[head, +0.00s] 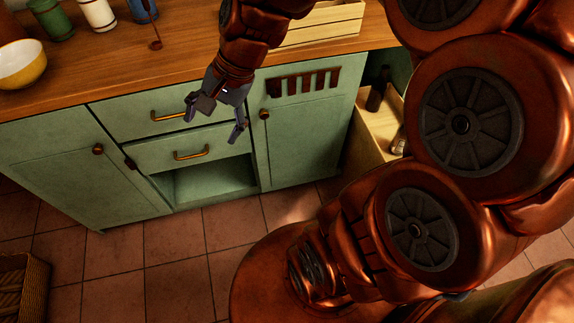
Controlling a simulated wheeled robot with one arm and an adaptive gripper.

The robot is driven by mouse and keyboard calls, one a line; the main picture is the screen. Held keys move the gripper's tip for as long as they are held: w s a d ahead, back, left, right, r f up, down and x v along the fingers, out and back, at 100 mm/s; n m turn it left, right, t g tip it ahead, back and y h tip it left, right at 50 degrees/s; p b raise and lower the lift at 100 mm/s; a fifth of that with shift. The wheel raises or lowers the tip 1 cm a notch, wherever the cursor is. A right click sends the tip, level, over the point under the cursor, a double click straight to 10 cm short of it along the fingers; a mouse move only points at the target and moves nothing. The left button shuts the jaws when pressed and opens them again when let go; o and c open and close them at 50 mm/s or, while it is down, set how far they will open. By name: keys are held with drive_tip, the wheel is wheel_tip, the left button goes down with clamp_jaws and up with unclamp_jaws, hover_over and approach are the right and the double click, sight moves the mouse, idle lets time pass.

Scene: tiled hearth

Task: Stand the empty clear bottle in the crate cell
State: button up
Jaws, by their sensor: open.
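My gripper (212,126) is open and empty, pointing down in front of the green cabinet's drawers. A pale slatted wooden crate (320,24) stands on the counter at the top, partly behind my arm; its inside is cut off. A second pale wooden box (368,136) stands low at the right, beside the cabinet. A dark bottle-like thing (377,92) shows in or behind it. A small shiny thing (398,142) shows at its right, mostly hidden by my arm; I cannot tell if it is the clear bottle. No cells can be made out.
On the wooden counter (175,58) stand a yellow bowl (22,64), a green cup (50,18), a white cup (98,14) and a blue cup (143,9). A wicker basket (24,287) sits at lower left. The tiled floor (150,255) before the cabinet is clear.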

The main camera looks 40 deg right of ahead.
drive_tip(key=s+d+f+n+g+h, duration=0.2)
drive_tip(key=s+n, duration=0.3)
drive_tip(key=s, duration=0.4)
drive_tip(key=s+d+f+n+g+h, duration=0.2)
drive_tip(key=s+n, duration=0.3)
drive_tip(key=s, duration=0.3)
drive_tip(key=shift+s+f+h, duration=0.35)
drive_tip(key=shift+s+h, duration=0.05)
drive_tip(key=shift+h, duration=0.1)
drive_tip(key=shift+a, duration=0.1)
wheel_tip(320, 180, up, 12)
drive_tip(key=p, duration=1.1)
drive_tip(key=shift+w+p, duration=0.25)
drive_tip(key=shift+p, duration=0.05)
